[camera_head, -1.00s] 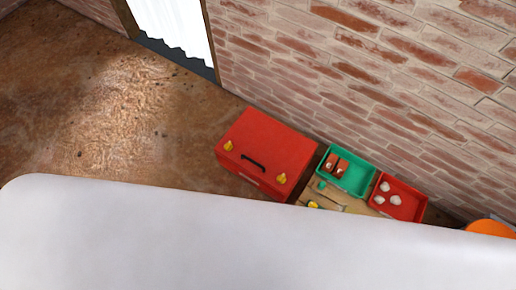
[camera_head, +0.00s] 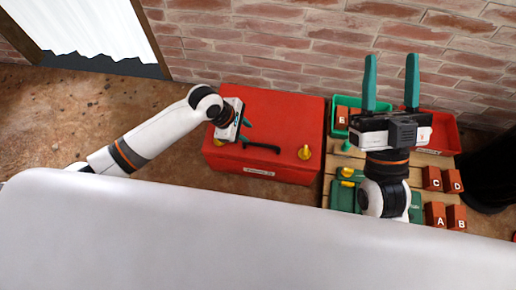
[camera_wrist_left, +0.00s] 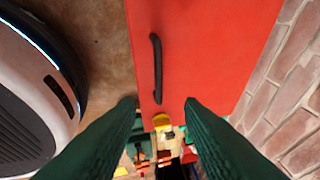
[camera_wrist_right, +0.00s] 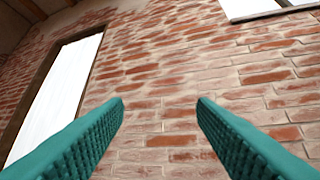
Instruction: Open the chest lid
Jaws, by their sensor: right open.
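The red chest (camera_head: 285,115) stands against the brick wall with its lid down. A black handle (camera_head: 262,147) is on its front, between two yellow latches (camera_head: 219,142) (camera_head: 304,152). My left gripper (camera_head: 246,130) is over the left part of the chest, close to the handle. In the left wrist view the fingers (camera_wrist_left: 160,103) are apart with nothing between them; the handle (camera_wrist_left: 157,65) and one yellow latch (camera_wrist_left: 162,119) lie beyond them. Contact with the chest cannot be told. My right gripper (camera_head: 391,82) is open, empty and raised, its fingers (camera_wrist_right: 160,102) pointing at the wall.
Right of the chest is a wooden surface (camera_head: 430,159) with a green bin (camera_head: 341,128), a red bin (camera_head: 443,133) and several lettered red blocks (camera_head: 432,178). A black round object (camera_head: 487,185) stands at far right. The floor left of the chest (camera_head: 60,115) is clear.

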